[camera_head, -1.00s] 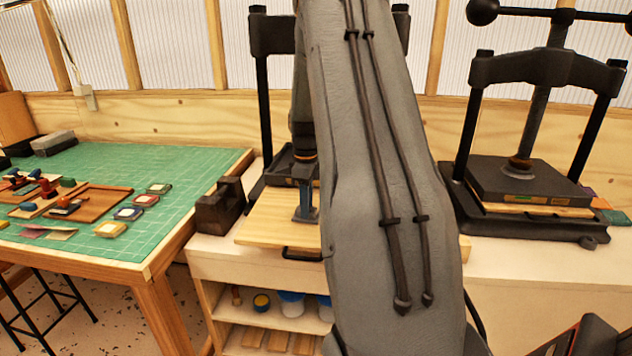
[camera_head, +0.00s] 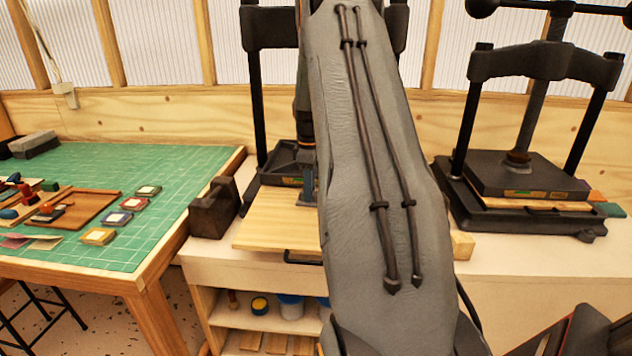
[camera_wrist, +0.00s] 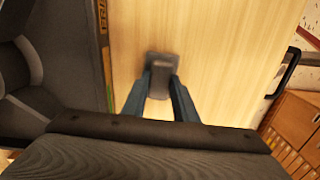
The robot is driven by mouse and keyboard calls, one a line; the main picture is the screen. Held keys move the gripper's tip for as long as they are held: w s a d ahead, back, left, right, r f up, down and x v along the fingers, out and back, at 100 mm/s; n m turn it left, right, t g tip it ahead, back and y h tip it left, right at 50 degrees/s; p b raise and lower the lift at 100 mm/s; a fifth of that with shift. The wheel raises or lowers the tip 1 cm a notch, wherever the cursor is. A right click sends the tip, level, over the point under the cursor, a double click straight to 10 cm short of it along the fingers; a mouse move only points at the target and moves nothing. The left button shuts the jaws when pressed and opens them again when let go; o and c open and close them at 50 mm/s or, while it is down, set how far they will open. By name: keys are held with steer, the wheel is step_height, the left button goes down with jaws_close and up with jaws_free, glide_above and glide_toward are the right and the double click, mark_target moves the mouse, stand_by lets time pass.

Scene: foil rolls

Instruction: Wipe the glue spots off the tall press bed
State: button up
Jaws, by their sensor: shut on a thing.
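The tall press (camera_head: 254,110) stands left of centre in the head view, partly hidden behind my arm. Its pale wooden bed (camera_head: 268,222) sticks out at the front, with a dark handle on its front edge; the bed fills much of the wrist view (camera_wrist: 225,45). My gripper (camera_wrist: 161,84) is shut on a small grey block (camera_wrist: 160,92), held over or against the bed; contact is unclear. In the head view my gripper (camera_head: 308,190) is mostly covered by my arm. I see no clear glue spots on the visible wood.
A second press (camera_head: 530,180) stands to the right. A dark block (camera_head: 213,208) sits left of the bed. A green-topped table (camera_head: 165,170) at the left holds stamps, trays and ink pads (camera_head: 118,218). Open shelves (camera_head: 265,322) with tubs lie below the bench.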

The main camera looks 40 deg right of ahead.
steer(key=shift+w+d, duration=0.55)
steer(key=shift+d, duration=0.05)
step_height(320, 180, up, 4)
steer(key=shift+s+a+f+p, duration=0.1)
steer(key=shift+f+p, duration=0.15)
steer(key=shift+p, duration=0.5)
steer(key=shift+r, duration=0.3)
steer(key=shift+r+p, duration=1.35)
steer(key=shift+r, duration=0.7)
